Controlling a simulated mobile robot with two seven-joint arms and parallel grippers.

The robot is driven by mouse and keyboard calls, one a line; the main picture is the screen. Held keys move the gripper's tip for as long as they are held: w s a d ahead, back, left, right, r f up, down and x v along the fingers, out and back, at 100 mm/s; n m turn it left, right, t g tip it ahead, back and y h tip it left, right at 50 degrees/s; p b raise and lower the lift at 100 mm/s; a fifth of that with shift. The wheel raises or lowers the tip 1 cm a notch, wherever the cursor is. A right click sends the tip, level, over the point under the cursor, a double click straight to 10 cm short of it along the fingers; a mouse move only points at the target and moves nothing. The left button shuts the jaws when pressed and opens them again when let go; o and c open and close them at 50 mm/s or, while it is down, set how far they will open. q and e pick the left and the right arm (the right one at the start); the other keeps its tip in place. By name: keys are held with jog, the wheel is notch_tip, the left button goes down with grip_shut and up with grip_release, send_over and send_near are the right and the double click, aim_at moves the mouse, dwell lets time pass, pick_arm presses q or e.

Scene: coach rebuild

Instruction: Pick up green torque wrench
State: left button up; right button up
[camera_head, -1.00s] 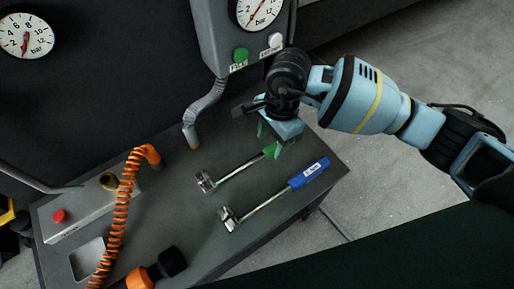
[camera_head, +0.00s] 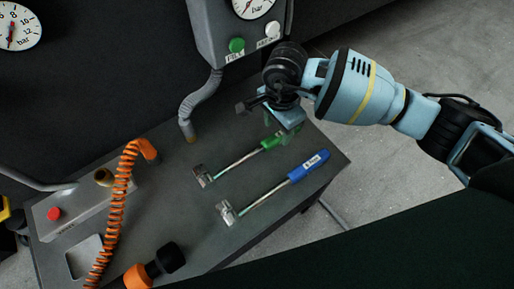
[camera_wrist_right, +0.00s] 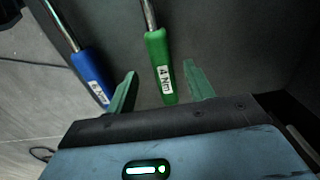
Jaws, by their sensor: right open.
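The green torque wrench (camera_head: 240,159) lies on the dark table, its metal head at the left and its green handle toward the right. In the right wrist view its green handle (camera_wrist_right: 160,66) carries a white "4 Nm" label and lies between the two fingers. My right gripper (camera_head: 281,132) is over the handle end, and it also shows in the right wrist view (camera_wrist_right: 162,92) with its green fingers open, one on each side of the handle and not closed on it. The blue torque wrench (camera_head: 270,189) lies beside it, nearer the front. My left gripper is not in view.
A grey pressure box (camera_head: 228,27) with a green button and a hose stands behind the table (camera_head: 187,225). An orange coiled hose (camera_head: 118,205) and a control box with a red button (camera_head: 54,213) are at the left. A black and orange tool (camera_head: 152,267) lies in front.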

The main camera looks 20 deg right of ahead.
aim_at(276, 136)
notch_tip(276, 136, down, 4)
jog(key=shift+w+r+b, duration=0.1)
jog(key=shift+r+b, duration=0.05)
jog(key=shift+b, duration=0.3)
jog(key=shift+r, duration=0.1)
jog(key=shift+c, duration=0.4)
grip_shut()
